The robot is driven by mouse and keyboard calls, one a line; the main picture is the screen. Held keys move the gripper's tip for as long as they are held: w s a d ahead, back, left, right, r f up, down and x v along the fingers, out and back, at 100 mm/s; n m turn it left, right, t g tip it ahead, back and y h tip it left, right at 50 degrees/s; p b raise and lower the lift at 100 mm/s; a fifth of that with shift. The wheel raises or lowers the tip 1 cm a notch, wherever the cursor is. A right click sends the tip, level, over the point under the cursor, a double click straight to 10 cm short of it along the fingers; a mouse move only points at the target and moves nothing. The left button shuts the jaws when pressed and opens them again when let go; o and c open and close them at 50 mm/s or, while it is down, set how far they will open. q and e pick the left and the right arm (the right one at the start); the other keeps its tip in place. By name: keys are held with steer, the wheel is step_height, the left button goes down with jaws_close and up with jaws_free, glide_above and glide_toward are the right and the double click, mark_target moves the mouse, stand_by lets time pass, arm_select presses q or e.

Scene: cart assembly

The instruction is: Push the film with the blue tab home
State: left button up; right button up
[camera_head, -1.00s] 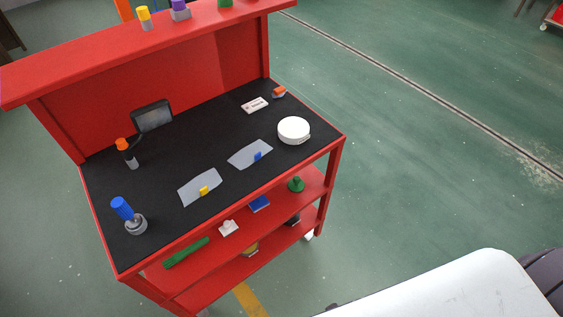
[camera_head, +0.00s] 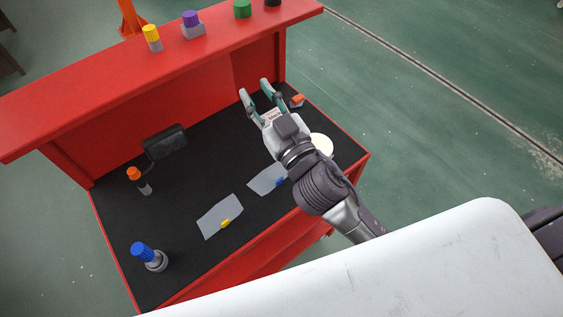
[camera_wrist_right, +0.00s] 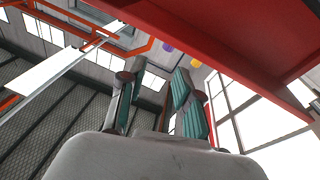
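The film with the blue tab (camera_head: 264,179) lies on the black top of the red cart, partly covered by my right arm in the head view. Its blue tab (camera_head: 280,182) shows at its near right edge, beside my wrist. The film with the yellow tab (camera_head: 219,216) lies to its left. My right gripper (camera_head: 256,88) reaches over the cart top past the blue-tab film, its fingers spread and empty. In the right wrist view the two teal-padded fingers (camera_wrist_right: 157,95) stand apart with nothing between them. My left gripper is not in view.
A white round object (camera_head: 322,145) sits right of my wrist, partly hidden. An orange-capped bottle (camera_head: 139,180), a blue-topped item (camera_head: 147,256) and a dark tablet-like object (camera_head: 165,142) stand on the left. A red raised shelf (camera_head: 170,62) runs along the back.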

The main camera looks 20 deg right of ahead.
steer(key=s+a+r+n+g+y, duration=0.2)
steer(key=a+r+n+y, duration=0.1)
steer(key=a+n+y, duration=0.3)
steer(key=s+a+r+n+g+y, duration=0.2)
steer(key=a+r+n+y, duration=0.1)
steer(key=a+n+y, duration=0.3)
steer(key=s+a+f+n+g+y, duration=0.25)
steer(key=a+n+g+y, duration=0.2)
steer(key=g, duration=0.25)
steer(key=n+g+h, duration=0.2)
steer(key=g+h, duration=0.5)
steer(key=h, duration=1.4)
glide_above(280, 179)
step_height(280, 179, down, 24)
step_height(280, 179, down, 7)
steer(key=b, duration=0.6)
steer(key=shift+f, duration=0.2)
steer(key=shift+r, duration=0.15)
steer(key=shift+c, duration=0.8)
jaws_close()
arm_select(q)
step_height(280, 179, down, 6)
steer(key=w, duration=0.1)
